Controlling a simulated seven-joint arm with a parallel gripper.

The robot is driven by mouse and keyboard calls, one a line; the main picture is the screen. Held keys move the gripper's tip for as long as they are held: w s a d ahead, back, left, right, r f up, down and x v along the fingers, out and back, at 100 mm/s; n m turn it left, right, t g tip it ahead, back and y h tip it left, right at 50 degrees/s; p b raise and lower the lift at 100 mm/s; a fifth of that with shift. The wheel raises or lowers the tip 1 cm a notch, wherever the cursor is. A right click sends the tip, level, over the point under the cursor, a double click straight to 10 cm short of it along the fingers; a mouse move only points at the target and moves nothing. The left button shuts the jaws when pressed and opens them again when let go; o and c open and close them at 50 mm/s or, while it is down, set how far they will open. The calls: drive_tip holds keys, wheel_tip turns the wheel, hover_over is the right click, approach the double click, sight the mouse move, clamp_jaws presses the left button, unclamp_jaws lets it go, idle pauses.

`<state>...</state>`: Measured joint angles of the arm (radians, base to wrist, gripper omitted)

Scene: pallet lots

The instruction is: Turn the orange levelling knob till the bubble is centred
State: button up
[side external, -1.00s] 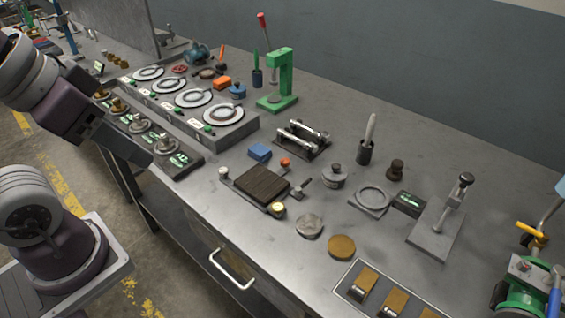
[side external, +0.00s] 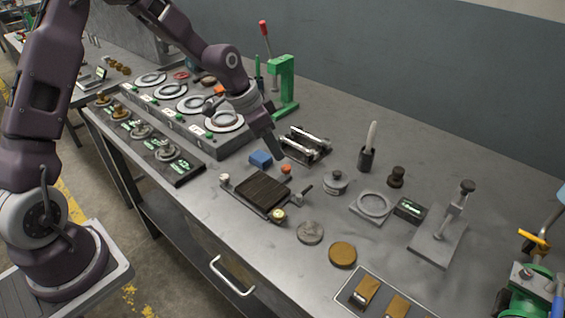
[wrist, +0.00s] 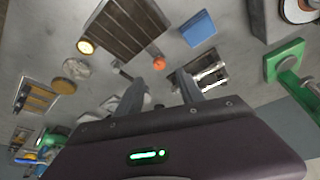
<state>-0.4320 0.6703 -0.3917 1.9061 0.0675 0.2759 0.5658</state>
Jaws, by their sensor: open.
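The orange levelling knob (side external: 286,168) is a small round knob at the back corner of a dark ribbed platform (side external: 262,190). In the wrist view the orange knob (wrist: 159,63) lies just beyond the fingertips, roughly centred between them. My gripper (side external: 281,155) is open and empty, pointing down close to the knob; in the wrist view both fingers (wrist: 160,80) are spread. A round yellowish vial (side external: 279,215) sits at the platform's front corner, also seen in the wrist view (wrist: 86,46). Its bubble is too small to make out.
A blue block (side external: 260,159) stands just left of the knob, and a metal fixture with two rods (side external: 305,144) behind it. A dark-handled tool (side external: 304,191) lies right of the platform. A green press (side external: 283,85) stands behind.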

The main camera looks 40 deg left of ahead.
sight(286, 167)
drive_tip(key=x, duration=0.7)
drive_tip(key=shift+w+f, duration=0.1)
drive_tip(key=shift+f, duration=0.15)
clamp_jaws()
